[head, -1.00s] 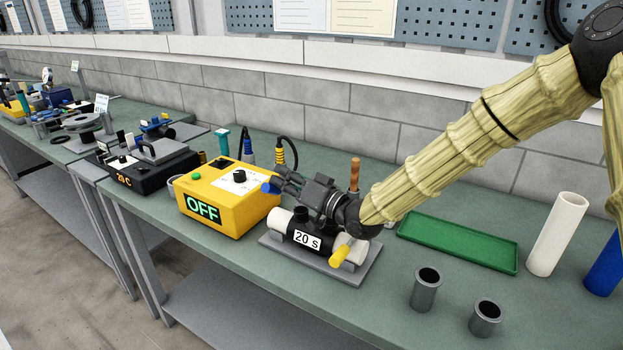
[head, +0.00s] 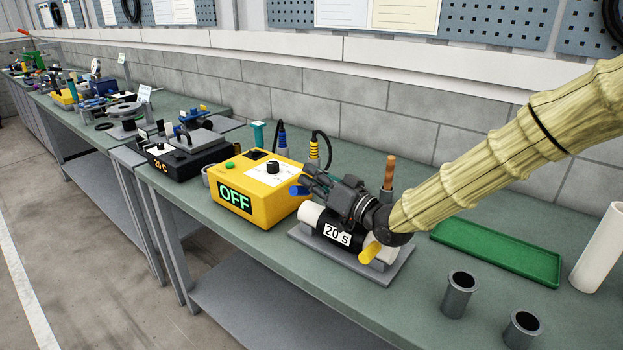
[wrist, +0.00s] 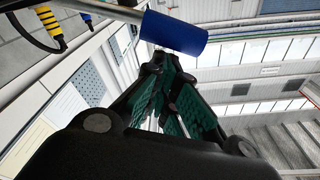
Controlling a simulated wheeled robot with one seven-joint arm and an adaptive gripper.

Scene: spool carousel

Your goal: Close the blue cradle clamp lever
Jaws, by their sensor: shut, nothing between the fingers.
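The blue cradle clamp lever (head: 297,190) shows as a small blue grip at the left end of the cradle, partly hidden by my fingers. In the wrist view, its blue cylindrical grip (wrist: 175,33) on a metal rod is just beyond my fingertips; I cannot tell whether they touch. My gripper (head: 308,178) is shut and empty, reaching left over the cradle. The grey cradle (head: 402,268) holds a white pipe with a black sleeve (head: 325,230) labelled "20 S". A yellow lever grip (head: 370,252) sticks out at its front right.
A yellow box (head: 275,206) reading "OFF" stands close left of the cradle, with cabled plugs (head: 314,150) behind. A wooden-handled tool (head: 389,172) stands behind my wrist. A green tray (head: 497,252) and grey cups (head: 459,292) are to the right.

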